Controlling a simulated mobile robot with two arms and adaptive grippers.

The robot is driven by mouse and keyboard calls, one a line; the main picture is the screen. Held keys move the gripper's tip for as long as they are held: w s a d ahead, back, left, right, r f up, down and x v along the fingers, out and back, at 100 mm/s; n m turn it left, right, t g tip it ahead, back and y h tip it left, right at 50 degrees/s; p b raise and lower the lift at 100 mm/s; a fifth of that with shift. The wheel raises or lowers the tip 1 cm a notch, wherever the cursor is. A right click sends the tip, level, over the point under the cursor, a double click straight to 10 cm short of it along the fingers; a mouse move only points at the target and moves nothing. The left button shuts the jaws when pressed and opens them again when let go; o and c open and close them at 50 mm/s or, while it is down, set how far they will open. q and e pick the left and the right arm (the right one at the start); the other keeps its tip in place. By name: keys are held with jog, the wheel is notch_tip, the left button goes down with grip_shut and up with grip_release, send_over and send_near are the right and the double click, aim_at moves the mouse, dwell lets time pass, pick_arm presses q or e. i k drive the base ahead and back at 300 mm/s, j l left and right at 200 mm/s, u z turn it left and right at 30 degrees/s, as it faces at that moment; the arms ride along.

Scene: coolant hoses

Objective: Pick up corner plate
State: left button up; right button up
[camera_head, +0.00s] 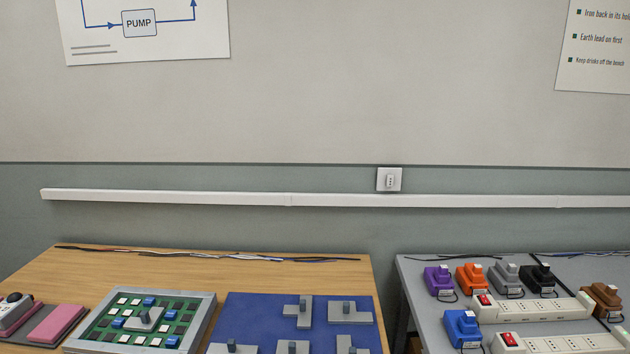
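Several grey plates with upright knobs lie on a blue mat (246,312) on the wooden table. One at the back left of the mat is a stepped or T-like plate (303,318). Beside it is a wide, roughly rectangular plate (360,317). A plate at the front right (343,344) has an L-like outline, but the picture's bottom edge cuts it off. Two more front plates are also cut off. I cannot tell for sure which one is the corner plate. Neither of my grippers is in view.
A grey-framed green board (205,314) with blue, white and dark blocks lies left of the mat. Pink pads (56,323) are further left. A separate grey table (415,283) at right holds coloured adapters and power strips (540,311). Cables lie along the back.

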aim_at(147, 322)
jog(key=k+j, duration=0.1)
jog(key=j, duration=0.35)
jog(key=k+j, duration=0.1)
jog(key=j, duration=0.3)
jog(key=k+j, duration=0.1)
jog(key=j, duration=0.35)
